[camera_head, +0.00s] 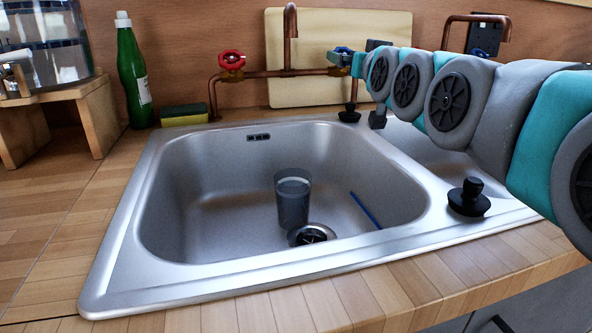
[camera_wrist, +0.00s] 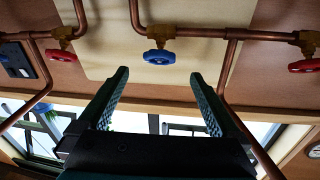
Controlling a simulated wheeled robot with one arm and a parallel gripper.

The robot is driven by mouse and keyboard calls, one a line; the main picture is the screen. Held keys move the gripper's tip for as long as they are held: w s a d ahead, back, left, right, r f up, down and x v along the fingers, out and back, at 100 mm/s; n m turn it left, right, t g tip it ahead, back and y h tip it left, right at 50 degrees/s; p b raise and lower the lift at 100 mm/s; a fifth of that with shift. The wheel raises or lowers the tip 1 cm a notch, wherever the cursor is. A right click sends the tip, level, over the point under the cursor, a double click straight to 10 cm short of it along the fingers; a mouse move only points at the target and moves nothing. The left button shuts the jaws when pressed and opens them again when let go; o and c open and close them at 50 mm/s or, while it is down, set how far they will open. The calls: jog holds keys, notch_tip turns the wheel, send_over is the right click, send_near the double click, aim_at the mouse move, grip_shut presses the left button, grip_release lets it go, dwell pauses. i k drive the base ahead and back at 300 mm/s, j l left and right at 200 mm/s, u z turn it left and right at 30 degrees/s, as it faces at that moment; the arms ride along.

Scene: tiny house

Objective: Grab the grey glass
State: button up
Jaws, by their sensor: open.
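The grey glass (camera_head: 292,203) stands upright inside the left sink basin (camera_head: 200,205), beside the drain (camera_head: 312,235). It looks translucent and smoky. My arm reaches in from the right, above the right side of the sink, with its far end near the pipes and up to the right of the glass. My gripper (camera_wrist: 160,76) is open and empty in the wrist view, its two fingers apart and facing the pipes and wall. The glass does not show in the wrist view. In the head view I cannot make out the fingers clearly.
A blue stick (camera_head: 366,211) lies in the basin right of the glass. Black plugs (camera_head: 468,198) sit on the sink rim. Copper pipes (camera_head: 290,45) and a red valve (camera_head: 232,60) stand behind. A green bottle (camera_head: 131,75) and sponge (camera_head: 184,115) are at back left.

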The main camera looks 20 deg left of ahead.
aim_at(293, 200)
jog(key=k+l, duration=1.1)
jog(key=k, duration=0.2)
